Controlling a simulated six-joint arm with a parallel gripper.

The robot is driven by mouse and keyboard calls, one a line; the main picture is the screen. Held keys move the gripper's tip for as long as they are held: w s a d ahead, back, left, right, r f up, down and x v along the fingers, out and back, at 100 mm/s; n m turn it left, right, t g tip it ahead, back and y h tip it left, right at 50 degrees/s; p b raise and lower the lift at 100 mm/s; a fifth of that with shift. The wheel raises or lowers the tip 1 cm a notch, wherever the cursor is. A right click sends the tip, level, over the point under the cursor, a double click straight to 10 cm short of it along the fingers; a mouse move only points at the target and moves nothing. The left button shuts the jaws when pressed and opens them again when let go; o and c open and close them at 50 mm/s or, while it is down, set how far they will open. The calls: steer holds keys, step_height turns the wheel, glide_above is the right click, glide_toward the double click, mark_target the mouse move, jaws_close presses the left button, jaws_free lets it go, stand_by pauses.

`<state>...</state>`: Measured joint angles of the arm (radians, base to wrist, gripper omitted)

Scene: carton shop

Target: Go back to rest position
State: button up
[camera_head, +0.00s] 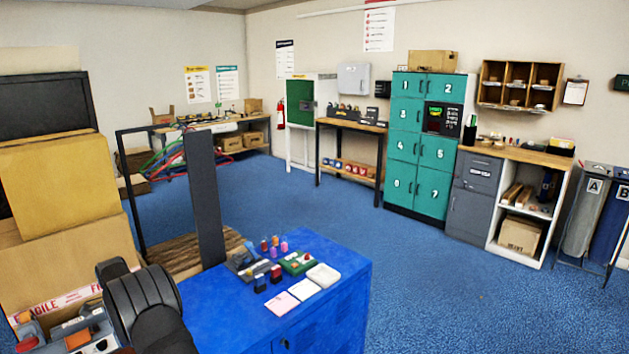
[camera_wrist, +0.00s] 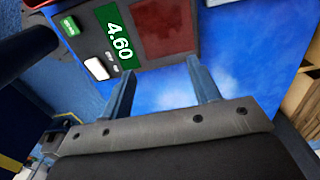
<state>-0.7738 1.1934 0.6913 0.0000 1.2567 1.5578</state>
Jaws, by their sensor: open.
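My gripper (camera_wrist: 160,68) shows in the wrist view with its two blue-grey fingers spread apart and nothing between them. Beyond the fingertips is a blue surface (camera_wrist: 165,92). A device with a green display (camera_wrist: 118,38) reading 4.60 and a dark red plate (camera_wrist: 163,27) lies past the fingers. In the head view my dark arm shows at the lower left, and the gripper itself cannot be made out there.
Cartons (camera_head: 60,180) are stacked at left beside a dark post (camera_head: 205,200). Blue floor (camera_head: 440,290) is clear at right.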

steer(key=shift+s+a+f, duration=0.2)
steer(key=shift+a+f, duration=0.25)
steer(key=shift+a, duration=0.2)
